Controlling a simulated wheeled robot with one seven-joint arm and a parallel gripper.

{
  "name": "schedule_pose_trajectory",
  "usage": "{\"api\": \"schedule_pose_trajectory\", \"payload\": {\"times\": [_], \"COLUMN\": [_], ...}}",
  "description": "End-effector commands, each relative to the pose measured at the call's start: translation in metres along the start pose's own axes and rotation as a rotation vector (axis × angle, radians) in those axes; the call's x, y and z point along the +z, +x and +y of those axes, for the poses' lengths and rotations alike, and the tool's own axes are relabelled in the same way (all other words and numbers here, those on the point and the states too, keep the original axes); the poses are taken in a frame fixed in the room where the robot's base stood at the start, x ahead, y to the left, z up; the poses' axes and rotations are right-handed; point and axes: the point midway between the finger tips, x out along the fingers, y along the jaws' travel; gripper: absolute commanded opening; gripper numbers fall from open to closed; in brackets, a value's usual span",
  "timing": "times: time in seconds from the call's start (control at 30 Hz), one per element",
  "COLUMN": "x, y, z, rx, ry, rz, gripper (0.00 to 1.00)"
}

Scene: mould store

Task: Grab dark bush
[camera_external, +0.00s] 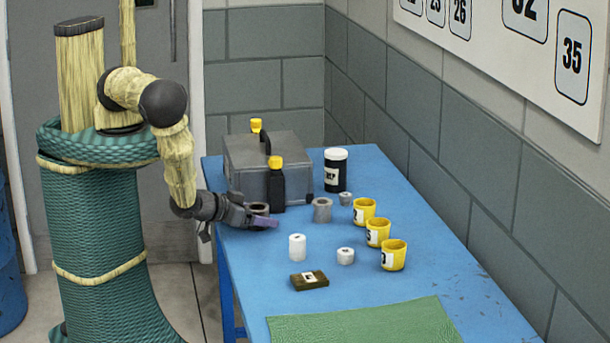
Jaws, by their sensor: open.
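The dark bush (258,207) is a short, dark brown-grey hollow cylinder. It stands upright near the left edge of the blue table (480,290), in front of the grey toolbox (248,172). My gripper (262,217) reaches in from the left, low over the table, and is open. A finger with a purplish tip crosses in front of the bush's lower part and hides it. The other finger is not clear. I cannot tell whether the fingers touch the bush.
A black bottle with yellow cap (277,186) stands close behind the bush. A grey bush (322,211) stands to the right. White bushes (297,248), yellow cups (394,256), a black jar (336,172) and a brown block (309,281) stand farther off. A green mat (365,325) lies in front.

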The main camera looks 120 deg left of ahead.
Motion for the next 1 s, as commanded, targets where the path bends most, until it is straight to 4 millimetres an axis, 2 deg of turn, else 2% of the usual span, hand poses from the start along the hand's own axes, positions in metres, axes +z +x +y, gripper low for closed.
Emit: {"api": "schedule_pose_trajectory", "payload": {"times": [0.33,0.63,1.0], "x": [0.0,0.0,-0.0051], "y": [-0.0003,-0.0003,-0.002], "z": [-0.0001,-0.0001,0.0], "rx": [0.0,0.0,0.0], "ry": [0.0,0.0,-0.001], "rz": [0.0,0.0,0.002], "gripper": [0.72,0.13,0.12]}}
